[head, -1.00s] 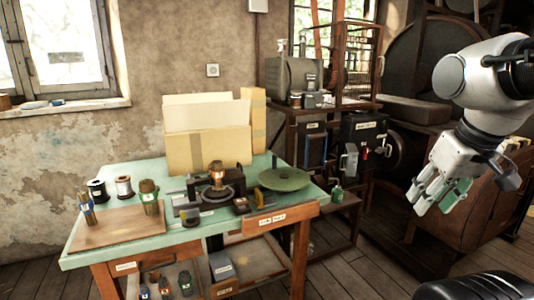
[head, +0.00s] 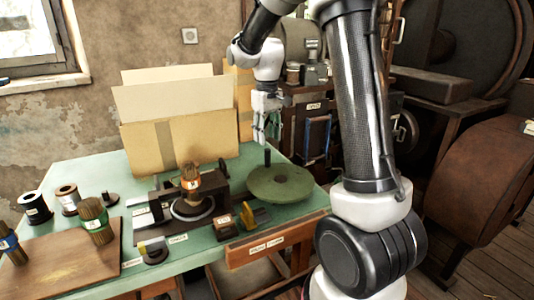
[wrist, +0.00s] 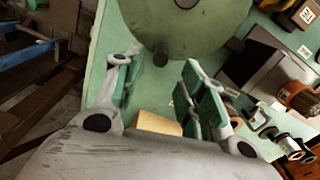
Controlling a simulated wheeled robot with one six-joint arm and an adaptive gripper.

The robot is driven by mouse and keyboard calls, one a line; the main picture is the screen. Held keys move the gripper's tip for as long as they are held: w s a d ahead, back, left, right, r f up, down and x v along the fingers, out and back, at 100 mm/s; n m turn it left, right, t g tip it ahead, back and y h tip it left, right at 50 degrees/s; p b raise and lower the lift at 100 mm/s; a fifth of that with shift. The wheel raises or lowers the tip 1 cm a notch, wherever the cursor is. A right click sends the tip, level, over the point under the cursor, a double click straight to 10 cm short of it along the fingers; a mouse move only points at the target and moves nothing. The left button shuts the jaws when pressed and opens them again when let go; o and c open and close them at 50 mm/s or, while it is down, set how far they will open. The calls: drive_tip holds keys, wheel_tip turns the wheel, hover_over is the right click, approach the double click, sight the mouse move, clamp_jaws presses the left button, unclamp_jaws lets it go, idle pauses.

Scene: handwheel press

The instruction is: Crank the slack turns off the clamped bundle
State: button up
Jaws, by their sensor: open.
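The green round handwheel (head: 280,186) lies flat at the right of the press on the green table. Its dark upright crank handle (head: 267,158) stands at the wheel's rear-left rim. The handle also shows in the wrist view (wrist: 160,56), between my finger lines and a little beyond the tips. My gripper (head: 268,132) is open and empty, pointing down above the handle, apparently not touching it. The clamped bundle (head: 190,178), brown with an orange band, stands upright in the dark press (head: 210,187), left of the wheel.
A cardboard folder box (head: 205,142) with tall sheets stands behind the press. Spools (head: 67,199) and loose bundles (head: 96,218) stand at the left, by a wooden board (head: 75,265). A small yellow piece (head: 256,215) sits in front of the wheel.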

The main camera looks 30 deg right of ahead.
sight(268, 150)
wheel_tip(268, 150, down, 7)
drive_tip(key=shift+s+r, duration=0.1)
drive_tip(key=shift+s, duration=0.05)
clamp_jaws()
